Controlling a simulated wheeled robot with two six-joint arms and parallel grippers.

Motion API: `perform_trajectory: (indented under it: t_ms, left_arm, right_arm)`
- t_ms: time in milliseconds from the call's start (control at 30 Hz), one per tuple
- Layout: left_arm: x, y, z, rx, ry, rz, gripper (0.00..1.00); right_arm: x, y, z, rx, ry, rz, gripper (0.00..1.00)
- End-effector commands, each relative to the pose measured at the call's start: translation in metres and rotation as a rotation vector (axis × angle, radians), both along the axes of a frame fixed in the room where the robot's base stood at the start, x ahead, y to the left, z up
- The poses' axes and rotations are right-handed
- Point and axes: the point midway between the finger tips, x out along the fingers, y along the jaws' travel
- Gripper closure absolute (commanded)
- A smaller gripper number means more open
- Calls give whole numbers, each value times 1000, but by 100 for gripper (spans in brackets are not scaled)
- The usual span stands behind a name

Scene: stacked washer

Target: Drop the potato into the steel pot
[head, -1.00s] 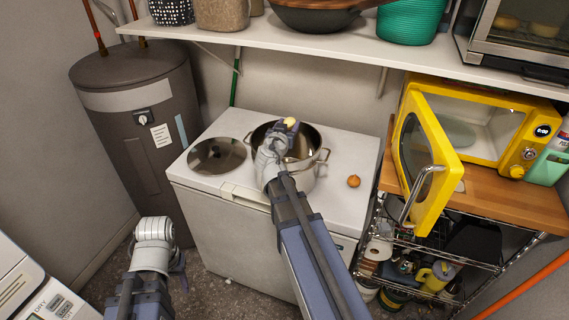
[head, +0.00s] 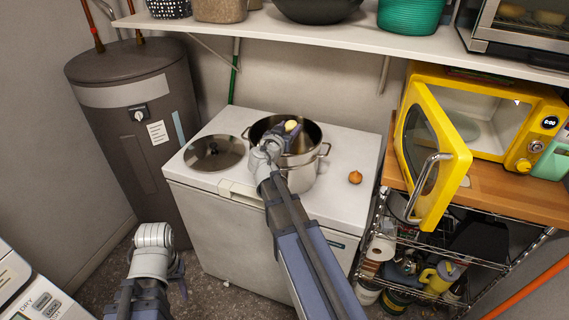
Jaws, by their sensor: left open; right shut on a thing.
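The steel pot (head: 303,176) stands open on the white chest freezer. My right gripper (head: 288,130) is over the pot's opening, shut on the pale yellow potato (head: 291,125). Only the top of the potato shows; the gripper and wrist hide the rest and part of the pot's left side. My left gripper (head: 178,278) is low at the lower left, in front of the freezer, away from the pot; it is open, with its fingers partly hidden by the wrist.
A round lid (head: 215,153) lies left of the pot on the freezer (head: 345,207). A small orange-brown onion-like thing (head: 355,177) sits to its right. The yellow microwave's open door (head: 433,160) is further right. A shelf (head: 300,35) runs above.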

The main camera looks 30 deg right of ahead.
Motion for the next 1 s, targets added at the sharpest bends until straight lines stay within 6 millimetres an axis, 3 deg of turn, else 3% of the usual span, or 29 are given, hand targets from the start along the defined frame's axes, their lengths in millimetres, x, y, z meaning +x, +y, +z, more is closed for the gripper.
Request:
perform_trajectory:
  t_ms: [100, 433, 467, 733, 1000]
  left_arm:
    - [0, 0, -15, 0, 0, 0, 49]
    - [0, 0, -15, 0, 0, 0, 49]
    - [0, 0, -15, 0, 0, 0, 49]
    - [0, 0, -15, 0, 0, 0, 49]
    - [0, 0, -15, 0, 0, 0, 49]
  right_arm:
    - [0, 0, -15, 0, 0, 0, 100]
    - [0, 0, -15, -1, 1, 1, 100]
    - [0, 0, -15, -1, 1, 1, 43]
    - [0, 0, -15, -1, 1, 1, 13]
    - [-1, 1, -15, 0, 0, 1, 12]
